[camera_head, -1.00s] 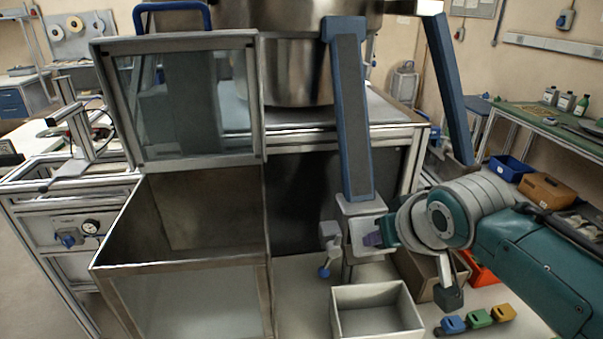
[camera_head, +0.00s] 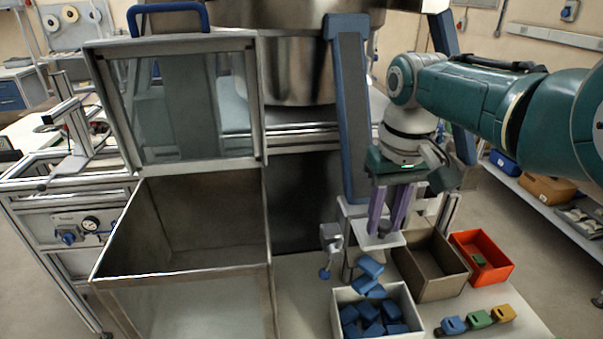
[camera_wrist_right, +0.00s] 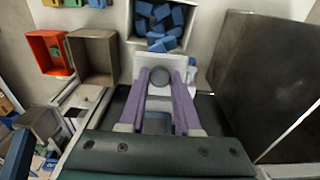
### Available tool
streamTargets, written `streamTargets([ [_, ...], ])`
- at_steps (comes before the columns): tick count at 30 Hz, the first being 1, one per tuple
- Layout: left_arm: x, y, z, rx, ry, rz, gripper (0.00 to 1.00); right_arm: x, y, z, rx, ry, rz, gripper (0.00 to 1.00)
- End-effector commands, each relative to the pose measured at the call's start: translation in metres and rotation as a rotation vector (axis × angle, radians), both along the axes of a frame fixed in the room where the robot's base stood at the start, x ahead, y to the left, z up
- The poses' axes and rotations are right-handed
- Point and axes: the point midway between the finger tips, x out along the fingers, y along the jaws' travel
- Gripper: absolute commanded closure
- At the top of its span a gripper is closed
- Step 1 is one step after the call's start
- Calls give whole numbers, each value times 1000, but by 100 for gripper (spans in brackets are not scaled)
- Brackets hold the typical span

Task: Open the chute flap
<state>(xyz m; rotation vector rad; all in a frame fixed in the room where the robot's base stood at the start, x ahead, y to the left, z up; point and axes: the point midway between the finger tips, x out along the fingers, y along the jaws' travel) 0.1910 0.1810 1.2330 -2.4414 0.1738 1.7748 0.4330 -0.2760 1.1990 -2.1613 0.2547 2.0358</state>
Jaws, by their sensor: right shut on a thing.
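The blue-edged chute (camera_head: 350,120) slopes down to the pale chute flap (camera_head: 372,242), which is tilted out from the chute's lower end. My right gripper (camera_head: 386,228) comes from above with its purple fingers shut on the flap's dark round knob. In the right wrist view the knob (camera_wrist_right: 160,76) sits between the fingertips, with the flap (camera_wrist_right: 165,60) just beyond. Blue blocks (camera_head: 370,266) are at the chute mouth, above the white bin (camera_head: 338,292), and several more lie in the bin. My left gripper is not in view.
A brown bin (camera_head: 428,280) and an orange bin (camera_head: 497,270) with a green block stand right of the white bin. Blue, green and yellow blocks (camera_head: 478,318) line the table front. A large metal hopper with a glass panel (camera_head: 175,110) stands left.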

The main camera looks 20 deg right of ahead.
Motion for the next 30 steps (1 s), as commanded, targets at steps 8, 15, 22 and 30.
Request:
streamTargets([
  [8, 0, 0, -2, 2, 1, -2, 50, 0, -1, -1, 0, 11, 0, 100],
  [15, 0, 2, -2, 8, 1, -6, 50, 0, -1, -2, -1, 10, -1, 68],
  [22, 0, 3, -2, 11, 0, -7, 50, 0, -1, -1, 1, 11, -1, 42],
  [30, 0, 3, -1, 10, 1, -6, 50, 0, -1, 1, 1, 11, -1, 39],
])
